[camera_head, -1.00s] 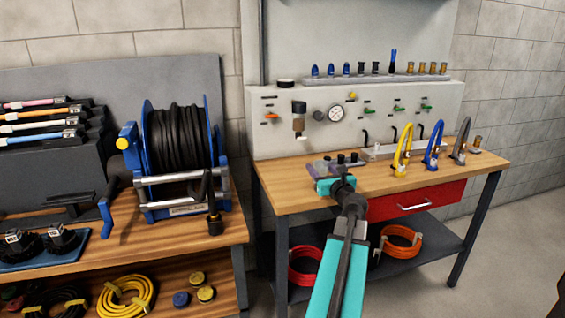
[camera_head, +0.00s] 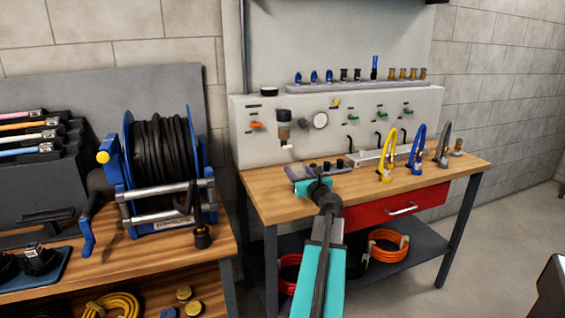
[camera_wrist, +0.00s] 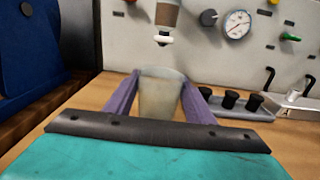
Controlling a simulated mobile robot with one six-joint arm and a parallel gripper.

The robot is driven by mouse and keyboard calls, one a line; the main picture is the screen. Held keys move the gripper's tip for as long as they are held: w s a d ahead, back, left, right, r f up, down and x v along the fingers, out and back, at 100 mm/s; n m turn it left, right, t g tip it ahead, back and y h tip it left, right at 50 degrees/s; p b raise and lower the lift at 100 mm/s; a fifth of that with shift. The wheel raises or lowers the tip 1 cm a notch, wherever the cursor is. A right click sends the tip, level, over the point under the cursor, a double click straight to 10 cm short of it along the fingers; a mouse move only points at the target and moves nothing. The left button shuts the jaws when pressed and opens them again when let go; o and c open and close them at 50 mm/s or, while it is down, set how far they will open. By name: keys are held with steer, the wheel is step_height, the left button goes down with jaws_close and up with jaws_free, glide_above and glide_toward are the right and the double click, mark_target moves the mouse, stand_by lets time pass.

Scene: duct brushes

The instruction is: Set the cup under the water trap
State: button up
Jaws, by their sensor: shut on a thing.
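My gripper (camera_wrist: 158,98) is shut on a pale translucent cup (camera_wrist: 160,93), with a purple finger on each side of it in the wrist view. The cup is upright near the wooden bench top; I cannot tell whether it touches it. The water trap (camera_head: 284,130) hangs on the grey panel, a brownish bowl with a white tip at its bottom. It also shows in the wrist view (camera_wrist: 165,16), above and behind the cup. In the head view my arm hides the cup, and the gripper is over the left part of the bench.
A small tray with black fittings (camera_wrist: 230,102) stands right of the cup. A gauge (camera_wrist: 237,24) and valves are on the panel (camera_head: 300,110). Yellow (camera_head: 416,150), blue and grey hooked tools stand farther right. A hose reel (camera_head: 160,165) stands on the left bench.

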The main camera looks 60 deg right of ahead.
steer(key=x, duration=1)
steer(key=shift+w+d, duration=0.2)
steer(key=shift+w, duration=0.15)
steer(key=shift+x, duration=2.2)
steer(key=shift+s+a+f, duration=0.1)
steer(key=shift+f, duration=0.65)
steer(key=shift+f, duration=0.1)
steer(key=o, duration=1)
steer(key=shift+o, duration=0.2)
steer(key=shift+v, duration=6.05)
